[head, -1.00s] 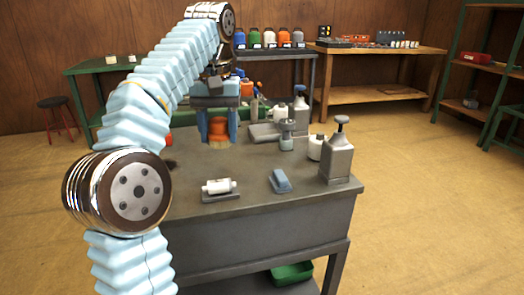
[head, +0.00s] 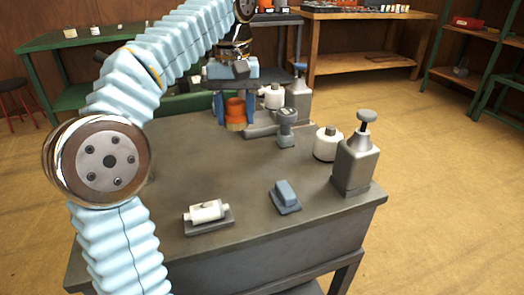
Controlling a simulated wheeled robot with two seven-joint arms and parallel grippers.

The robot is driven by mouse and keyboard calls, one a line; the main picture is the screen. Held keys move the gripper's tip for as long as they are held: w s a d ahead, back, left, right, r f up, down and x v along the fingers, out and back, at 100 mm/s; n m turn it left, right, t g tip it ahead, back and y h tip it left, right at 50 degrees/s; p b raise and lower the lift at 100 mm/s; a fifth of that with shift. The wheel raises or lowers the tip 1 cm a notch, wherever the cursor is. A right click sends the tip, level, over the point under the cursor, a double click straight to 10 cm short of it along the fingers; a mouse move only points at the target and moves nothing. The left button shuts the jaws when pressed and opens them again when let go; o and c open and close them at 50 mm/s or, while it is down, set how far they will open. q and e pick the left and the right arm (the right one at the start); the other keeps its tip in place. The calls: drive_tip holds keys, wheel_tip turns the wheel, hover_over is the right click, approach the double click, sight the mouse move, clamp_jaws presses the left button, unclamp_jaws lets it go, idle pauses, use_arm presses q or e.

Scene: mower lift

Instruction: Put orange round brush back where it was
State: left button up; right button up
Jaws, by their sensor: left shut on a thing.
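The orange round brush (head: 235,112) has an orange body with tan bristles at the bottom. My left gripper (head: 234,98), with blue fingers, is shut on it, one finger on each side. The brush is upright over the far part of the grey workbench (head: 190,160). I cannot tell whether its bristles touch the top. A grey tray or block (head: 262,131) lies just right of the brush. My right gripper is not in view.
A grey pump can (head: 356,160), a white round jar (head: 327,145), a grey tool (head: 286,128) and another can (head: 298,98) stand at the right. A blue block (head: 285,195) and a white roller (head: 207,212) lie in front. The bench's middle is clear.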

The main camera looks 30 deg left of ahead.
use_arm(q)
drive_tip(key=b, duration=0.1)
hover_over(263, 164)
drive_tip(key=f, duration=0.5)
drive_tip(key=shift+s+a+f, duration=0.1)
drive_tip(key=shift+a+f, duration=0.15)
drive_tip(key=shift+f, duration=0.15)
drive_tip(key=f, duration=0.1)
drive_tip(key=f+b, duration=0.1)
drive_tip(key=shift+d+f, duration=0.3)
drive_tip(key=shift+f, duration=0.45)
drive_tip(key=shift+f, duration=0.1)
drive_tip(key=o, duration=1.2)
wheel_tip(263, 164, up, 12)
drive_tip(key=p, duration=0.2)
drive_tip(key=shift+p, duration=0.35)
